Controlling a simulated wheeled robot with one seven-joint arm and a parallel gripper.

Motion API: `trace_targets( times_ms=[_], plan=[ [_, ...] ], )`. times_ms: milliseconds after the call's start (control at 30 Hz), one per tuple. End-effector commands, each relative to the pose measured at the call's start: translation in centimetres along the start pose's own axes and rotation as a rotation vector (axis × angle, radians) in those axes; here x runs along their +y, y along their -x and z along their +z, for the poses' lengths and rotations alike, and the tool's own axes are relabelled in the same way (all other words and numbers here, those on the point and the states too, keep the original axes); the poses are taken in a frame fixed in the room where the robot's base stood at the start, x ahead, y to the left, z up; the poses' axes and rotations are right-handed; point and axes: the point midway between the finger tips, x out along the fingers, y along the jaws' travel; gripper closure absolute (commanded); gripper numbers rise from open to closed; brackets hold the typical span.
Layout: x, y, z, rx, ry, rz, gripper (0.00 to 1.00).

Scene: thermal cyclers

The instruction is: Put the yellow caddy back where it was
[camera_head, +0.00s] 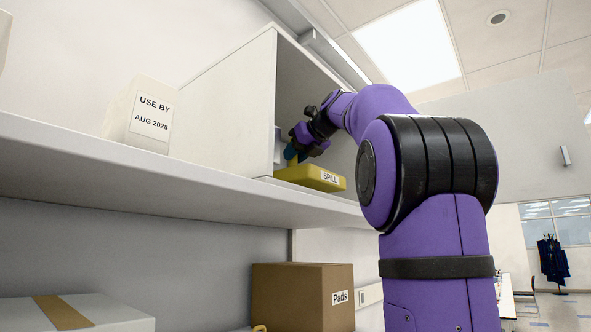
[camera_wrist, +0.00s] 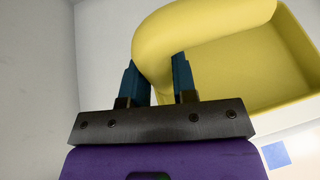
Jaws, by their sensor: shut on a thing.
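The yellow caddy (camera_head: 306,177) bears a white label reading "SPILL". It is at the open front of a white cubby (camera_head: 222,112) on the upper shelf, near the cubby's floor. I cannot tell whether it touches that floor. In the wrist view the caddy's open tray (camera_wrist: 245,75) and its thick rounded yellow handle (camera_wrist: 190,35) show. My gripper (camera_head: 297,152) is inside the cubby opening, above the caddy. In the wrist view its two dark teal fingers (camera_wrist: 160,82) stand on either side of the handle and are shut on it.
The white upper shelf (camera_head: 180,180) runs under the cubby. A white box marked "USE BY AUG 2028" (camera_head: 140,115) stands left of the cubby. Below are a cardboard box marked "Pads" (camera_head: 300,297) and a white taped box (camera_head: 75,313). A blue square (camera_wrist: 276,155) shows at lower right in the wrist view.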

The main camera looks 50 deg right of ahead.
Motion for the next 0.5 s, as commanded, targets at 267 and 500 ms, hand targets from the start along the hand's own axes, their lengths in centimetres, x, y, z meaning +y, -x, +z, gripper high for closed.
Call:
trace_targets(
  times_ms=[267,500],
  plan=[
    [0.0,-0.7,-1.9,0.000,-0.001,-0.001,1.00],
    [0.0,-1.4,-3.6,-0.001,0.000,-0.002,1.00]
  ],
)
